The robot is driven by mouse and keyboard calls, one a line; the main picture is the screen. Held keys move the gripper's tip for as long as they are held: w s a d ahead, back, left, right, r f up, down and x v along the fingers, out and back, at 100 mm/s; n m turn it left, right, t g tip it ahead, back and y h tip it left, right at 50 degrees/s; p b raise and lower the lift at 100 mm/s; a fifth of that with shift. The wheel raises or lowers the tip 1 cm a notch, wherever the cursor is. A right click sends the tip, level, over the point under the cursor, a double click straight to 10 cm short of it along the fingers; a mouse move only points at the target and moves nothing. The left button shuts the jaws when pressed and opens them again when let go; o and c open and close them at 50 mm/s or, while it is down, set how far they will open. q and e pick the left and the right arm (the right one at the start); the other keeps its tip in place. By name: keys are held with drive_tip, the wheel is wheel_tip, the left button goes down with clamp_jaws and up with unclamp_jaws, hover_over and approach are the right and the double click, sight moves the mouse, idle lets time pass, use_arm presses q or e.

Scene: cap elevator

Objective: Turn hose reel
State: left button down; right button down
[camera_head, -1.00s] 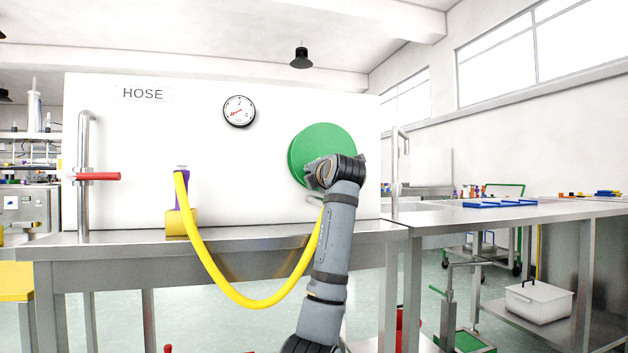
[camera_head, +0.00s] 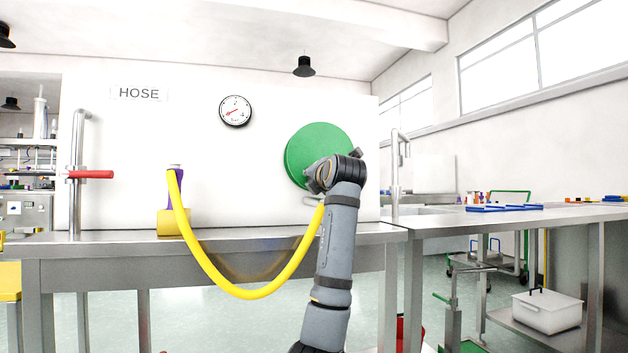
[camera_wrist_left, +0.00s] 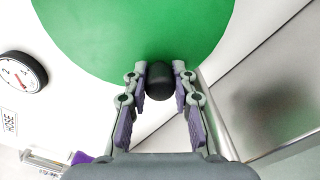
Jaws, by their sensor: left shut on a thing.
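The green hose reel (camera_head: 318,148) is a round disc on the white panel, partly covered by my arm in the head view. It fills the top of the left wrist view (camera_wrist_left: 130,30). A black knob (camera_wrist_left: 160,82) stands out near its edge. My left gripper (camera_wrist_left: 163,78) is shut on the knob, with a finger on each side. In the head view my left gripper (camera_head: 318,180) is in front of the reel's lower part and hides the knob. A yellow hose (camera_head: 240,292) hangs in a loop from a purple nozzle (camera_head: 176,190) toward the reel. My right gripper is in neither view.
A round gauge (camera_head: 235,111) and a HOSE sign (camera_head: 139,93) are on the panel. A steel pipe with a red lever (camera_head: 92,174) stands left, and another pipe (camera_head: 395,170) stands right of the reel. A steel bench (camera_head: 130,246) runs below.

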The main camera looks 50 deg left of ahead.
use_arm(q)
drive_tip(key=c, duration=1.1)
unclamp_jaws()
drive_tip(key=shift+w, duration=0.15)
drive_tip(key=shift+d, duration=0.1)
drive_tip(key=v, duration=1.2)
drive_tip(key=shift+f, duration=0.1)
